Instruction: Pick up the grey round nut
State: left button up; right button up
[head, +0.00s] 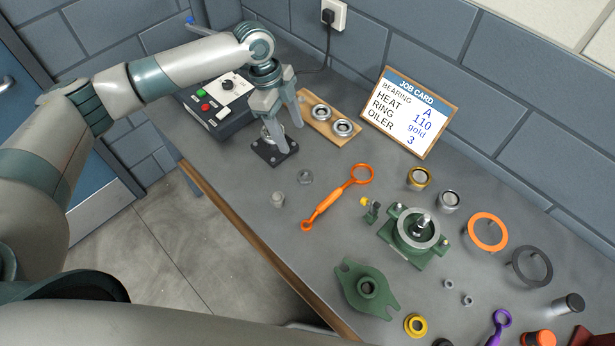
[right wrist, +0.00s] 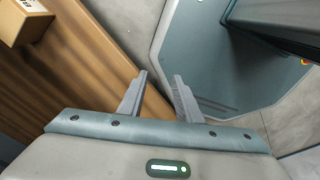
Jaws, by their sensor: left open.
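A grey round nut (head: 305,177) lies flat on the grey workbench (head: 225,165), left of the orange ring wrench. My left gripper (head: 284,124) is open, with its fingers pointing down over a black square base (head: 268,157) behind the nut. A metal part on that base is partly hidden by the fingers. The gripper is apart from the nut. My right gripper (right wrist: 160,78) shows in the right wrist view with its fingers apart and nothing between them, away from the nut.
Near the nut are a grey fitting (head: 278,200) and an orange wrench (head: 338,198). A wooden block with two bearings (head: 331,122), a control box (head: 216,106) and a job card (head: 409,112) stand behind. A green housing (head: 413,236) and several loose parts lie right.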

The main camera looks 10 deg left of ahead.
pick_arm(q)
jog(key=f, duration=0.1)
jog(key=b, duration=0.9)
send_over(306, 179)
jog(key=a, duration=0.1)
notch_tip(306, 179, down, 11)
jog(key=shift+r, duration=0.15)
jog(key=shift+s, duration=0.1)
jog(key=f+b, duration=0.2)
jog(key=b, duration=0.1)
jog(key=f+b, duration=0.2)
jog(key=shift+w+a, duration=0.3)
jog(key=shift+d+f+b, duration=0.2)
jog(key=shift+f+b, duration=0.25)
jog(key=shift+f, duration=0.15)
jog(key=shift+s+f, duration=0.1)
